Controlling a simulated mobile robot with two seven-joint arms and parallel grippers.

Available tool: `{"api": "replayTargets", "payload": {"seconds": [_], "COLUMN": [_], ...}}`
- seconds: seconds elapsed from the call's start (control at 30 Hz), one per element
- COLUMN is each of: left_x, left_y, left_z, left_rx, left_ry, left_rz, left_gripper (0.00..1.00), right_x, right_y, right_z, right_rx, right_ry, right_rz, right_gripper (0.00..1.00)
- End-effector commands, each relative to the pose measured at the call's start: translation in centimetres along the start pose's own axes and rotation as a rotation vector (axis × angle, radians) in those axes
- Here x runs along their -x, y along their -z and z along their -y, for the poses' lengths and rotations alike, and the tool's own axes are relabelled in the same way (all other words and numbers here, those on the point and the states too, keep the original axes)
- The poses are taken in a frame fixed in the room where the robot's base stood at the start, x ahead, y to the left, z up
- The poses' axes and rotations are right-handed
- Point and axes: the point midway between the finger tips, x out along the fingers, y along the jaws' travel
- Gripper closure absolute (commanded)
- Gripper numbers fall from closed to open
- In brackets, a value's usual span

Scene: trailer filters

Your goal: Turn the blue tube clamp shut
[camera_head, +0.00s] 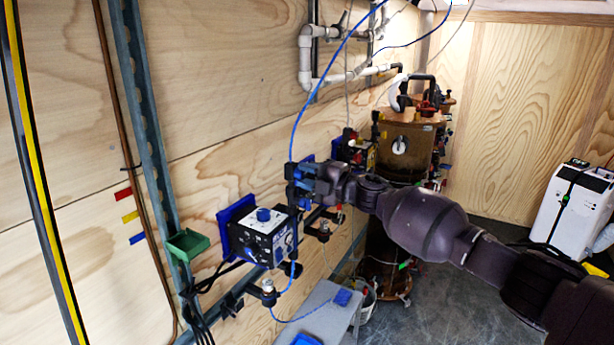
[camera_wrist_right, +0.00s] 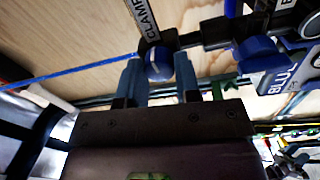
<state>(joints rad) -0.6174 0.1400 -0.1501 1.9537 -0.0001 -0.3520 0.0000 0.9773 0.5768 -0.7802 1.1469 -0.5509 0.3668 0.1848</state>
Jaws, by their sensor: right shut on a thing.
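The blue tube clamp's round knob (camera_wrist_right: 159,63), with a pale line across its face, sits on a black bracket beside a "CLAMP" label (camera_wrist_right: 143,18) in the right wrist view. My right gripper (camera_wrist_right: 157,70) has one finger on each side of the knob and is shut on it. In the head view my right gripper (camera_head: 300,183) reaches in from the right to the wall rail and hides most of the clamp. The blue tube (camera_head: 303,108) runs down from above to the gripper. My left gripper is not in view.
A control box (camera_head: 263,236) with a blue knob is mounted on the wall left of the gripper. A green tray (camera_head: 188,244) sits farther left. Copper-coloured tanks (camera_head: 408,145) stand behind the gripper. A grey bench (camera_head: 318,318) is below. Floor at the lower right is open.

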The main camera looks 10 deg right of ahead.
Motion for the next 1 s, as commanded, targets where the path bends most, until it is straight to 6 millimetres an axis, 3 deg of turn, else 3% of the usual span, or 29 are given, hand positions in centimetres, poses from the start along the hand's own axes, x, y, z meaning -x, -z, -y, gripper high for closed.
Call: {"api": "replayTargets", "payload": {"seconds": [0.77, 0.8, 0.93, 1.0], "left_x": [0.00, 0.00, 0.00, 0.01], "left_y": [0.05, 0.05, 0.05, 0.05], "left_z": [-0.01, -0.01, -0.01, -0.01], "left_rx": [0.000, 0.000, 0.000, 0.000], "left_ry": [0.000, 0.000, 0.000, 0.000], "left_rz": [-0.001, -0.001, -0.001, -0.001], "left_gripper": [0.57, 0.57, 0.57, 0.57], "right_x": [0.02, 0.02, 0.02, 0.02], "right_y": [0.00, 0.00, 0.00, 0.00], "right_z": [0.05, 0.05, 0.04, 0.03], "right_rx": [-0.097, -0.097, -0.096, -0.096], "right_ry": [0.000, 0.000, -0.001, -0.001], "right_rz": [0.004, 0.004, 0.004, 0.004], "right_gripper": [0.93, 0.63, 0.44, 0.44]}}
